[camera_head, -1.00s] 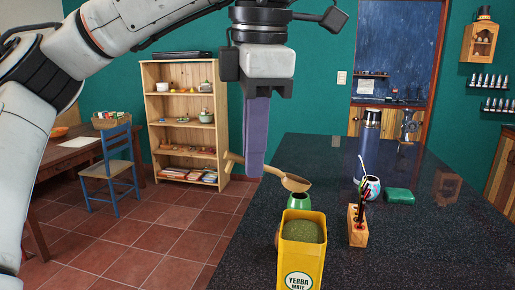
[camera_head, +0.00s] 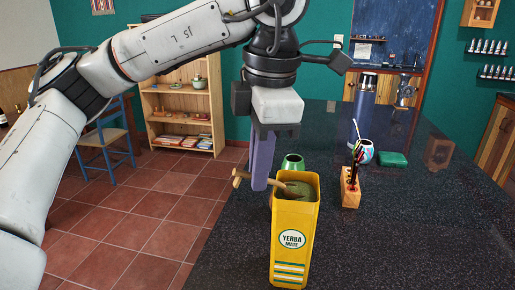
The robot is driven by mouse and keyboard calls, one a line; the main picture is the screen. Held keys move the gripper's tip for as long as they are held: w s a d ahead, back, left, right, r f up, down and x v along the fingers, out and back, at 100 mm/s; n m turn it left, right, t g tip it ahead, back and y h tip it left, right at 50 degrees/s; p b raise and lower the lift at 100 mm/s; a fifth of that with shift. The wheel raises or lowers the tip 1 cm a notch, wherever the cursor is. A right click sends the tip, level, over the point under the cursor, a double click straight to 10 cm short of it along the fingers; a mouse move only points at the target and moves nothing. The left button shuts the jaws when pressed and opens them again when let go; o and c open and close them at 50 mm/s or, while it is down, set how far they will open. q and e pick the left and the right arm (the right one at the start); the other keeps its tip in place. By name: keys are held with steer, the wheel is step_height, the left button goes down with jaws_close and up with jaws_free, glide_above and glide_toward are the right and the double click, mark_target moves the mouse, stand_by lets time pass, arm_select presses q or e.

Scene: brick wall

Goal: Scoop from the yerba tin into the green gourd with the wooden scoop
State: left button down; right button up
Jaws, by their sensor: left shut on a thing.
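The yellow yerba tin (camera_head: 290,262) stands upright on the dark counter, open at the top, with green yerba inside. My left gripper (camera_head: 261,184) points down just left of the tin's rim, shut on the wooden scoop (camera_head: 241,178). The scoop's handle end sticks out left of the fingers; its other end reaches over the rim into the tin's mouth, where the bowl is partly hidden. The green gourd (camera_head: 293,161) stands right behind the tin, its lower part hidden by it. My right gripper is not in view.
A wooden block (camera_head: 350,191) with thin coloured items stands right of the tin. Farther back are a patterned gourd with a straw (camera_head: 364,151), a green packet (camera_head: 393,159) and a flask (camera_head: 365,97). The counter (camera_head: 400,235) at the right front is clear.

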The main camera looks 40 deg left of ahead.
arm_select(q)
steer(key=shift+f+t, duration=0.2)
steer(key=shift+t, duration=0.1)
steer(key=shift+s+f+t+h+b, duration=0.15)
steer(key=shift+f+t+h+b, duration=0.25)
steer(key=shift+h+b, duration=0.1)
steer(key=shift+a+f+t+b, duration=0.15)
steer(key=shift+f+t+b, duration=0.2)
steer(key=shift+b, duration=0.65)
steer(key=shift+s+a+r+t+h, duration=0.15)
steer(key=shift+r+t+h, duration=0.1)
steer(key=shift+r, duration=0.35)
steer(key=shift+s+d+r+t+h, duration=0.1)
steer(key=shift+r+t+h, duration=0.15)
steer(key=shift+r, duration=0.3)
steer(key=shift+t+h, duration=0.4)
steer(key=shift+t, duration=0.25)
steer(key=v, duration=0.2)
steer(key=p+v, duration=0.1)
steer(key=v, duration=0.1)
steer(key=w+v, duration=0.1)
steer(key=v, duration=0.1)
steer(key=shift+a+r+p, duration=0.25)
steer(key=shift+r+p, duration=0.05)
steer(key=shift+r, duration=0.1)
steer(key=shift+s+a+r+p, duration=0.15)
steer(key=shift+r+p, duration=0.3)
steer(key=shift+r, duration=0.3)
